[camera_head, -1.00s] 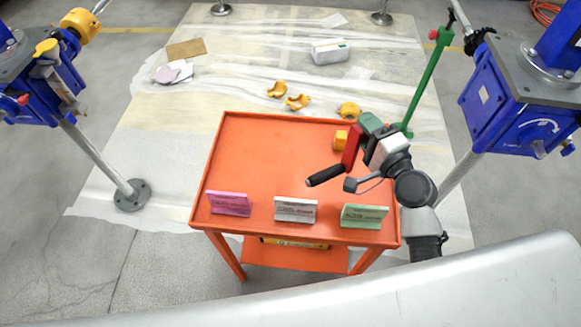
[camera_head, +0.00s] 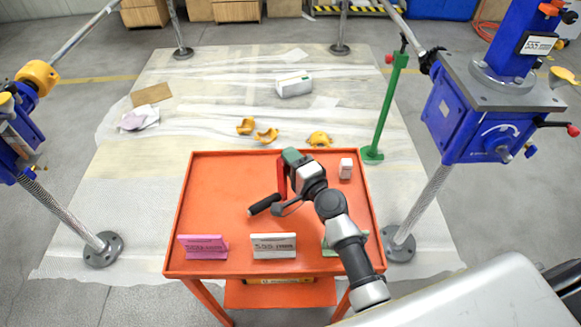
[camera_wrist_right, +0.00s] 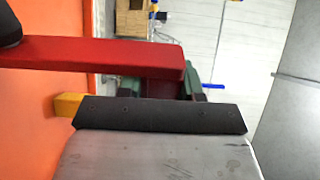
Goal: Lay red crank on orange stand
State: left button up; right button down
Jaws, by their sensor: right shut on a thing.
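The red crank (camera_head: 282,178) has a red arm and a black handle (camera_head: 264,205). My right gripper (camera_head: 294,163) is shut on the crank, over the orange stand (camera_head: 220,205), which is a flat-topped table with a raised rim. I cannot tell whether the crank touches the top. In the right wrist view, the red arm (camera_wrist_right: 100,55) runs across beside a dark finger (camera_wrist_right: 160,115), with the orange surface (camera_wrist_right: 30,125) at the left. The grip point is partly hidden. My left gripper is not in view.
Pink (camera_head: 203,247), white (camera_head: 273,246) and partly hidden green (camera_head: 330,246) signs line the stand's front. A small white block (camera_head: 345,168) stands at back right. A yellow block (camera_wrist_right: 67,105) shows in the wrist view.

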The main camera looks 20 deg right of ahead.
jog(key=shift+w+f, duration=0.1)
jog(key=shift+f, duration=0.5)
jog(key=shift+f+b, duration=0.15)
jog(key=shift+b, duration=0.15)
jog(key=c, duration=0.7)
grip_release()
jog(key=shift+c, duration=0.2)
jog(key=b+v, duration=0.1)
jog(key=v, duration=1.1)
jog(key=shift+b, duration=0.3)
